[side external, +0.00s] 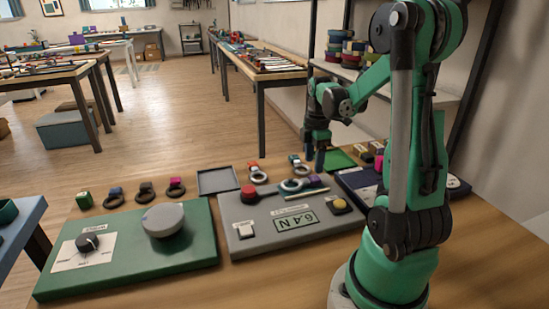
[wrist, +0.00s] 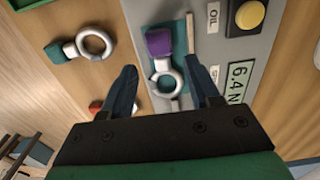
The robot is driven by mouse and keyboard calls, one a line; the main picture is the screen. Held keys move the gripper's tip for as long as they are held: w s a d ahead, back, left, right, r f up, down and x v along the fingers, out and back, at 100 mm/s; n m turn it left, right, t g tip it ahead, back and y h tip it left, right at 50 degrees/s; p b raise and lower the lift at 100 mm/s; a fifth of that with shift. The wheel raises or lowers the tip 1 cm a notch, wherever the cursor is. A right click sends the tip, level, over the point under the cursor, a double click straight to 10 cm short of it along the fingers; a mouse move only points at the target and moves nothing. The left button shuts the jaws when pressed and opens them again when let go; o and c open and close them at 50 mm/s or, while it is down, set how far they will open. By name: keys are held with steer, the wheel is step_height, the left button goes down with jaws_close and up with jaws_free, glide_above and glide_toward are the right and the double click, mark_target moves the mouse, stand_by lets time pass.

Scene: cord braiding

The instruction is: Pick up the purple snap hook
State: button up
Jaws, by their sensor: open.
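The purple snap hook has a purple block and a pale grey ring. It lies on the grey panel (side external: 235,207) in the side view (side external: 314,183). In the wrist view, the purple snap hook (wrist: 158,42) has its block ahead of my fingertips and its ring roughly between them. My gripper (side external: 314,160) is above the far edge of the panel, pointing down. Its fingers are apart and empty in the wrist view (wrist: 161,68), one on each side of the ring. I see no contact with the hook.
A teal snap hook (wrist: 65,50) lies beside the panel, left in the wrist view. The panel carries a red button (side external: 248,192), a yellow button (side external: 339,203) and a display (side external: 296,221). A green panel (side external: 110,265) with several hooks behind it and an empty dark tray (side external: 219,181) are leftward.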

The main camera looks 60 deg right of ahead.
mark_target(312, 178)
steer(key=shift+f, duration=2.45)
jaws_close()
steer(key=shift+r, duration=0.1)
